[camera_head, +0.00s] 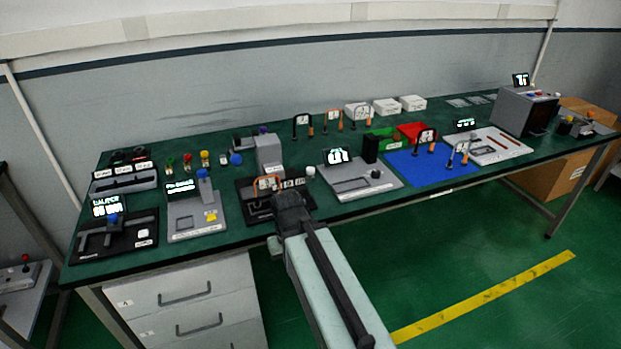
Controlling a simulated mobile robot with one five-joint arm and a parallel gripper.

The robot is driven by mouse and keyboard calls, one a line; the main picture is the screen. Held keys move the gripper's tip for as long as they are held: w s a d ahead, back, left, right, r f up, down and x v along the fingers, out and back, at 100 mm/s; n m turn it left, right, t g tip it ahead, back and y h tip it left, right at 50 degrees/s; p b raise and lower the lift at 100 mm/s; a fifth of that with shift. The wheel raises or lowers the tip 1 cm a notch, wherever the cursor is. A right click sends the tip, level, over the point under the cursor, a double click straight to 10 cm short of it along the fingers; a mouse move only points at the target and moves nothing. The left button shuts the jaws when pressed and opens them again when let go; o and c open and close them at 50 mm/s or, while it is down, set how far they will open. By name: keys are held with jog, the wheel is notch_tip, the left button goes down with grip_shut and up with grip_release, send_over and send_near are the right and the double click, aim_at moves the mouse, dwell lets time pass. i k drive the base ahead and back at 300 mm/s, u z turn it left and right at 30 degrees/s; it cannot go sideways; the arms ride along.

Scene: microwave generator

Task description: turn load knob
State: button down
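No knob in view carries a readable "load" label. A small dark knob (376,173) sits on a light grey panel (352,190) with a lit display, right of the middle of the bench. A grey box with a dark front (522,112) stands at the far right. It has small coloured controls and a lit display on top, too small to tell apart. My gripper (289,203) is at the bench's front edge, over the front of a black panel (250,205). It is apart from the dark knob, to its left. Its fingers are too dark to make out.
The green bench (235,237) holds several panels along its length. A blue mat (428,172) with handled tools lies right of the middle. Upright tools and white boxes (386,106) stand behind. White drawers (190,300) are below left. Green floor (470,255) is clear in front at right.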

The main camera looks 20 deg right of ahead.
aim_at(375, 173)
jog(key=u, duration=1.9)
jog(key=k, duration=0.9)
jog(key=z, duration=0.85)
jog(key=i, duration=1)
jog(key=u, duration=0.05)
